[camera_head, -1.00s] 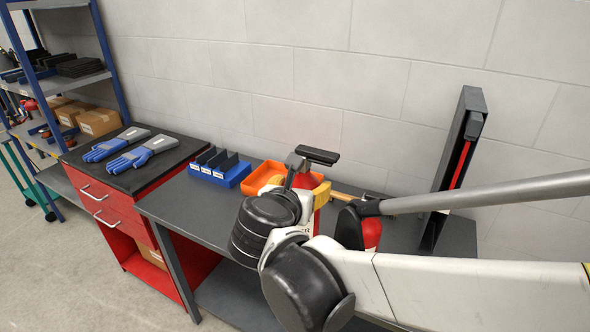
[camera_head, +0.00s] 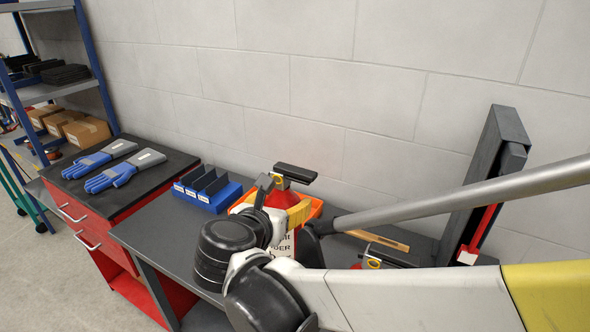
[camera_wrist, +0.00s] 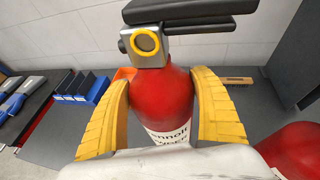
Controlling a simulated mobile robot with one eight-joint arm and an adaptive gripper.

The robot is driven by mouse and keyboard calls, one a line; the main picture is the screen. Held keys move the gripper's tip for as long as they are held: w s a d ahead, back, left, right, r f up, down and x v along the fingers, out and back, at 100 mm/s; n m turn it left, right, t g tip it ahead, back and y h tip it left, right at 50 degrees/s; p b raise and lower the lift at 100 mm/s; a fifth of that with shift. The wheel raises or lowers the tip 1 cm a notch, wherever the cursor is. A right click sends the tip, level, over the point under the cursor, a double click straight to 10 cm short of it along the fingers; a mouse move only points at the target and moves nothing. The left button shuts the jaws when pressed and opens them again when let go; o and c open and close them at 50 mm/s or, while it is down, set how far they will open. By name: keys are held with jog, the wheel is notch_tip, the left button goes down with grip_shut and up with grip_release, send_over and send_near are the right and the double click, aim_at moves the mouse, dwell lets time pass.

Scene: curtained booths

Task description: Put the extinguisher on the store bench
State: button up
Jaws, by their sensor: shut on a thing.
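My gripper (camera_wrist: 162,92) has its yellow fingers shut around a red extinguisher (camera_wrist: 165,78), with a white label and a black handle on top. In the head view the held extinguisher (camera_head: 284,199) is upright over the grey bench (camera_head: 165,237), partly behind my arm. My gripper (camera_head: 292,214) is mostly hidden there. Whether the extinguisher's base touches the bench cannot be seen. A second red extinguisher (camera_wrist: 297,150) shows at the lower right of the wrist view. Its black top (camera_head: 385,258) shows behind my arm in the head view.
A blue divided bin (camera_head: 207,190) and an orange tray (camera_head: 316,208) are on the bench, with a wooden-handled brush (camera_head: 377,241). A tall dark grey stand (camera_head: 487,180) rises at right. Gloves (camera_head: 108,172) lie on the red cabinet (camera_head: 125,245) at left.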

jog(key=s+a+f+b, duration=0.1)
jog(key=a+f+b, duration=0.2)
jog(key=a+f, duration=0.2)
notch_tip(320, 180, down, 2)
jog(key=shift+s+a+f+b, duration=0.15)
jog(key=shift+a+f+b, duration=0.05)
jog(key=shift+a+b, duration=0.1)
jog(key=shift+f, duration=0.1)
jog(key=o, duration=1.5)
jog(key=shift+c, duration=0.2)
